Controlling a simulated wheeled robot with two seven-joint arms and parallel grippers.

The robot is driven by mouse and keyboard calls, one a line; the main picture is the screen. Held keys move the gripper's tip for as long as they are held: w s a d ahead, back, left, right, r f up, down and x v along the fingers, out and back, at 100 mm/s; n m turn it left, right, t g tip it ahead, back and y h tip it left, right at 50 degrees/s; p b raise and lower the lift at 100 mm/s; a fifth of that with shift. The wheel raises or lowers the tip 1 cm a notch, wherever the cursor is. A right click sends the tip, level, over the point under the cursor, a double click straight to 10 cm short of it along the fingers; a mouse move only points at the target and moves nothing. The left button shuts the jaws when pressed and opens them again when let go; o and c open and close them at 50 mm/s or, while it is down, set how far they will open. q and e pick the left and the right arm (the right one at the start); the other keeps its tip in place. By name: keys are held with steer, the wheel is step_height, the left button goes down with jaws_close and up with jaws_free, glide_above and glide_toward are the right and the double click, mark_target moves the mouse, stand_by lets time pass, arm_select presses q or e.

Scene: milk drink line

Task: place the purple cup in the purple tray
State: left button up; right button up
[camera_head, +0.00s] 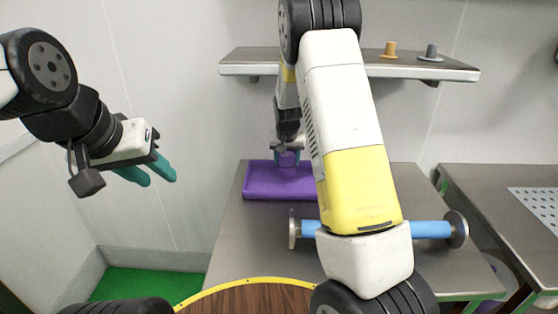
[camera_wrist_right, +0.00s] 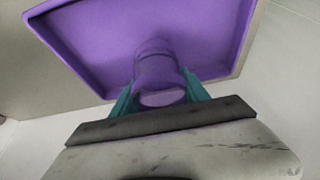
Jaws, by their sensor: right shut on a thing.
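The purple tray (camera_head: 262,181) lies on the steel table, partly hidden behind my right arm; it also fills the top of the right wrist view (camera_wrist_right: 90,40). The purple cup (camera_head: 288,163) is at the tray, between the teal fingers of my right gripper (camera_head: 287,155). In the right wrist view the cup (camera_wrist_right: 160,80) appears held by the fingers, over the tray's inside. Whether its base touches the tray floor I cannot tell. My left gripper (camera_head: 158,172) is held out in the air at the left, its teal fingers apart and empty.
A blue roller with metal end discs (camera_head: 432,230) lies across the table in front of the tray. A wall shelf (camera_head: 420,70) holds an orange cup (camera_head: 390,49) and a grey cup (camera_head: 431,53). Another steel table (camera_head: 480,185) stands at the right.

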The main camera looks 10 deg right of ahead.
mark_target(287, 167)
steer(key=shift+s+f, duration=0.1)
steer(key=shift+f, duration=1.65)
steer(key=o, duration=1.3)
steer(key=shift+f, duration=0.15)
steer(key=v, duration=0.7)
steer(key=shift+s+r, duration=0.1)
steer(key=shift+r, duration=0.25)
steer(key=s+r+y, duration=0.3)
steer(key=s+r, duration=1.2)
steer(key=s, duration=0.1)
steer(key=s+r+n, duration=0.1)
steer(key=s, duration=0.4)
steer(key=s+a+r+n+t, duration=0.1)
steer(key=s, duration=0.5)
steer(key=s+a+r, duration=0.1)
steer(key=s+r, duration=0.1)
steer(key=s, duration=0.4)
steer(key=shift+s+r+n+t, duration=0.1)
steer(key=shift+s+n+t, duration=0.15)
steer(key=shift+n+t, duration=0.15)
